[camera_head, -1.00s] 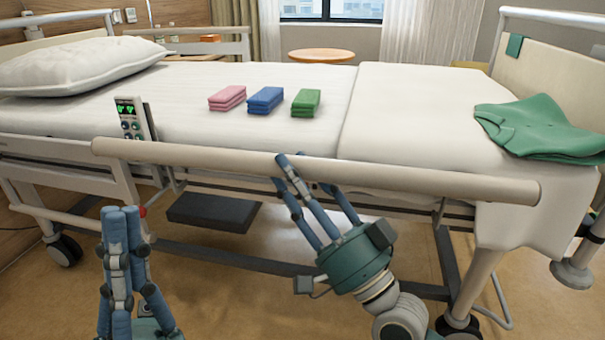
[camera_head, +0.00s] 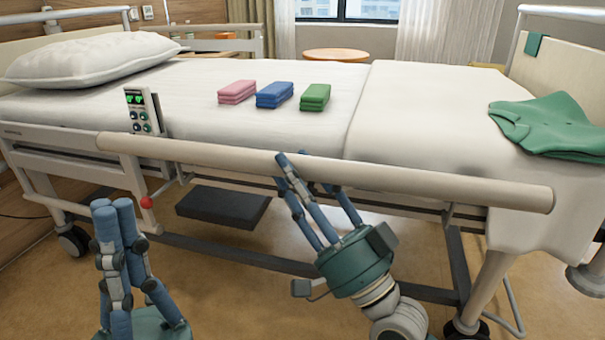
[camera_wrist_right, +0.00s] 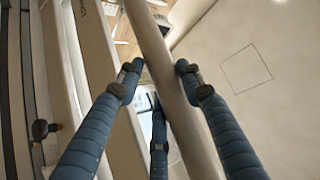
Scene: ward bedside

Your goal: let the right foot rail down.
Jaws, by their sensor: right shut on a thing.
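The right foot rail (camera_head: 420,181) is a long beige tube along the near side of the bed, still raised at about mattress height. My right gripper (camera_head: 305,172) is shut on this rail near its middle, reaching up from below. In the right wrist view the rail (camera_wrist_right: 165,70) runs between the blue fingers of my right gripper (camera_wrist_right: 158,85). A red knob (camera_head: 146,203) on a lever shows below the rail's left end. My left gripper (camera_head: 114,205) is at the lower left, apart from the bed, fingers pointing up and holding nothing visible; its opening is unclear.
Pink (camera_head: 237,92), blue (camera_head: 274,95) and green (camera_head: 315,97) folded cloths lie on the mattress. A hand control (camera_head: 141,112) hangs by the rail's left end. A green garment (camera_head: 550,128) lies at the bed's foot. Floor under the rail is partly open, with a dark box (camera_head: 222,206) underneath.

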